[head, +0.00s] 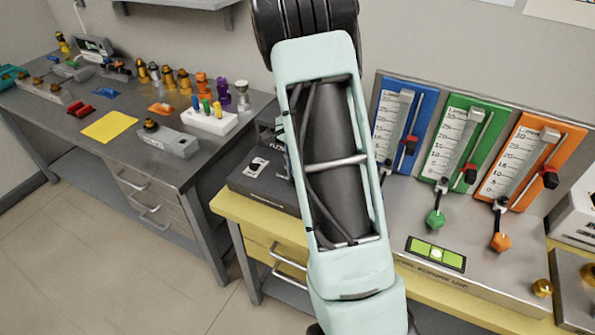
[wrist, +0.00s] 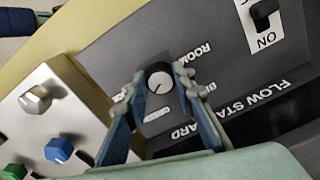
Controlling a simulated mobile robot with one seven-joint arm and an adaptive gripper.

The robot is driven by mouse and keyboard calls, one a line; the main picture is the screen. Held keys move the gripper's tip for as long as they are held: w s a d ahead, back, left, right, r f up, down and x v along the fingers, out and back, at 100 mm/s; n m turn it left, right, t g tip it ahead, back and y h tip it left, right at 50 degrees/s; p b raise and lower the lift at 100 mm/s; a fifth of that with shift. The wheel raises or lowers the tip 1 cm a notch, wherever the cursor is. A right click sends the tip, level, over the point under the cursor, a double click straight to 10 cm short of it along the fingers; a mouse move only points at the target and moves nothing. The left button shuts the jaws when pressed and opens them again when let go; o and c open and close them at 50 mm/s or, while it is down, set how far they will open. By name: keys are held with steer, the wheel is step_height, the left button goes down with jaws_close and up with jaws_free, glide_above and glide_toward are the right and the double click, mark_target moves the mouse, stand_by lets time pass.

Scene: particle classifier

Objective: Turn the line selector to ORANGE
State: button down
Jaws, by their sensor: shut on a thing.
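A round black selector knob with a pale face and dark pointer line (wrist: 158,79) sits on the dark "FLOW STANDARD" box (wrist: 225,65). My gripper (wrist: 160,84) has its two blue-grey fingers on either side of the knob, shut on it. The pointer line slants toward lower left in the wrist view. Printed labels around the knob include "ROOM"; others are partly covered by the fingers or too small to read. In the head view my arm hides the gripper and the knob, and the dark box (head: 262,192) shows partly at the arm's left.
An on/off switch (wrist: 263,14) is on the same box. A metal panel with silver, blue and green knobs (wrist: 40,95) stands beside it. Blue, green and orange flowmeters (head: 530,160) stand right of my arm. A grey bench (head: 60,125) with several small parts is left.

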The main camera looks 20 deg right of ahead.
steer(key=m+p, duration=0.1)
steer(key=m, duration=0.4)
steer(key=shift+w+m+p, duration=0.1)
steer(key=shift+m+p, duration=0.2)
steer(key=shift+p, duration=0.1)
stand_by(0.3)
steer(key=c, duration=1.6)
jaws_free()
step_height(320, 180, up, 12)
